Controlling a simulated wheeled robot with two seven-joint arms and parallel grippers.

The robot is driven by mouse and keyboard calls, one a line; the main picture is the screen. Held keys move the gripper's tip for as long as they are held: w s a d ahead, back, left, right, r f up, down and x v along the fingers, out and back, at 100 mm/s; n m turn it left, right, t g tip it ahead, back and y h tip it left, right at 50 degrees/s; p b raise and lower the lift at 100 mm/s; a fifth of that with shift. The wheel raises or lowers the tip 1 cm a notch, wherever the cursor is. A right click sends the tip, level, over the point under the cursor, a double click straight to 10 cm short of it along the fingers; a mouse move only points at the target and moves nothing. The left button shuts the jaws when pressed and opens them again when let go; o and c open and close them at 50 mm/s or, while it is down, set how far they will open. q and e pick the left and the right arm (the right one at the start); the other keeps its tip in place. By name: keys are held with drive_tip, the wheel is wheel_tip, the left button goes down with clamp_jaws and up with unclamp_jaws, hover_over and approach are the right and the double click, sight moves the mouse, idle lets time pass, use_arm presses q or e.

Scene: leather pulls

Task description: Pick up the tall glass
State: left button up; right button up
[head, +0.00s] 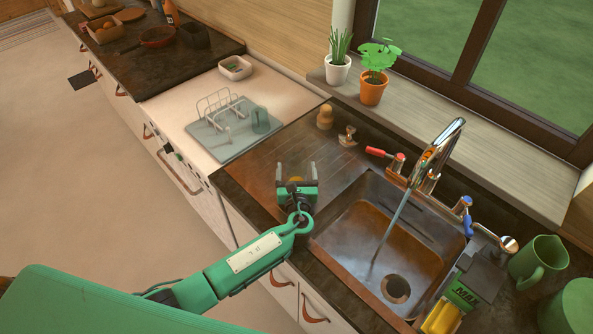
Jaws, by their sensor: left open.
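I cannot make out a tall glass for certain. A teal, cup-like vessel (260,121) stands on the right part of the drying mat (222,146), beside the wire rack; it is too small to tell whether it is the glass. My left gripper (296,170) is over the counter at the left edge of the sink. Its two fingers are apart and point away toward the back. A small orange-brown patch shows between them; I cannot tell what it is. The gripper is well apart from the teal vessel.
The sink (345,225) is right of my gripper, with water running from the tap (440,145). A wire rack (215,105) stands on the mat. A wooden figure (324,117) and a green jug (538,262) stand on the counter. Potted plants line the sill.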

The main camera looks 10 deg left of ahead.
use_arm(q)
drive_tip(key=shift+w, duration=0.1)
drive_tip(key=c, duration=1.1)
drive_tip(key=shift+c, duration=0.5)
drive_tip(key=shift+r, duration=0.1)
